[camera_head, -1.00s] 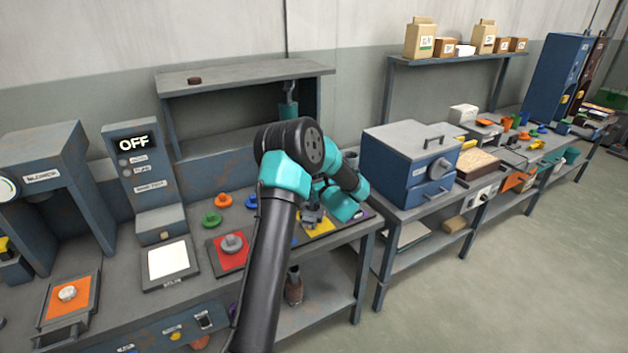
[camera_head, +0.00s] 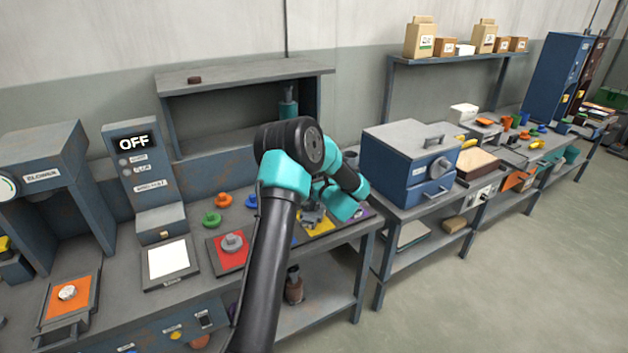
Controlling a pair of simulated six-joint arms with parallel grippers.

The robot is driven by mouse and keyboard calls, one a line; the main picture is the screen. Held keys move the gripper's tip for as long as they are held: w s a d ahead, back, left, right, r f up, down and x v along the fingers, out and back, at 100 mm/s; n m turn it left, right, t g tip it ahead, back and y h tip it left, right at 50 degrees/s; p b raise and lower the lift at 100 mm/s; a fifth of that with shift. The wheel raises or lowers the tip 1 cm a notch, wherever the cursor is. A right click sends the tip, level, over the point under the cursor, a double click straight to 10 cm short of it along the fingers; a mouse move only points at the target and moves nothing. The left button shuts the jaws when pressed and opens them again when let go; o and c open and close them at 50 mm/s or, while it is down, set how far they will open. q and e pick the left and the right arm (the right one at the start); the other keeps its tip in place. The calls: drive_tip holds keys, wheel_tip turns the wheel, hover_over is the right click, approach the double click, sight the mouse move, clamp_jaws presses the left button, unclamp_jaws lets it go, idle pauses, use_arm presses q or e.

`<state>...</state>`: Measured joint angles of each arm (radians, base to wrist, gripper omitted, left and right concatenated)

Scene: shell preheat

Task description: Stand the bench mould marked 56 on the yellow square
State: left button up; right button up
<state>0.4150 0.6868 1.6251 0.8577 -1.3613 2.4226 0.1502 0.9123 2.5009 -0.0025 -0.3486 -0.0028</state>
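A grey mould (camera_head: 312,216) stands on or just above the yellow square (camera_head: 319,230), partly hidden by my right gripper (camera_head: 318,198). Its marking is not readable, and I cannot tell whether it touches the square. The gripper is at the mould's top, but the view does not show whether its fingers are closed on it. Another grey mould (camera_head: 232,243) sits on the red square (camera_head: 228,261) to the left, its marking also unreadable. My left gripper is out of view.
Green (camera_head: 212,218) and orange (camera_head: 223,200) pieces stand behind the red square. A white plate (camera_head: 168,259) lies left of it. An orange pad (camera_head: 67,298) with a pale piece is at far left. A blue oven-like box (camera_head: 400,168) stands on the right bench.

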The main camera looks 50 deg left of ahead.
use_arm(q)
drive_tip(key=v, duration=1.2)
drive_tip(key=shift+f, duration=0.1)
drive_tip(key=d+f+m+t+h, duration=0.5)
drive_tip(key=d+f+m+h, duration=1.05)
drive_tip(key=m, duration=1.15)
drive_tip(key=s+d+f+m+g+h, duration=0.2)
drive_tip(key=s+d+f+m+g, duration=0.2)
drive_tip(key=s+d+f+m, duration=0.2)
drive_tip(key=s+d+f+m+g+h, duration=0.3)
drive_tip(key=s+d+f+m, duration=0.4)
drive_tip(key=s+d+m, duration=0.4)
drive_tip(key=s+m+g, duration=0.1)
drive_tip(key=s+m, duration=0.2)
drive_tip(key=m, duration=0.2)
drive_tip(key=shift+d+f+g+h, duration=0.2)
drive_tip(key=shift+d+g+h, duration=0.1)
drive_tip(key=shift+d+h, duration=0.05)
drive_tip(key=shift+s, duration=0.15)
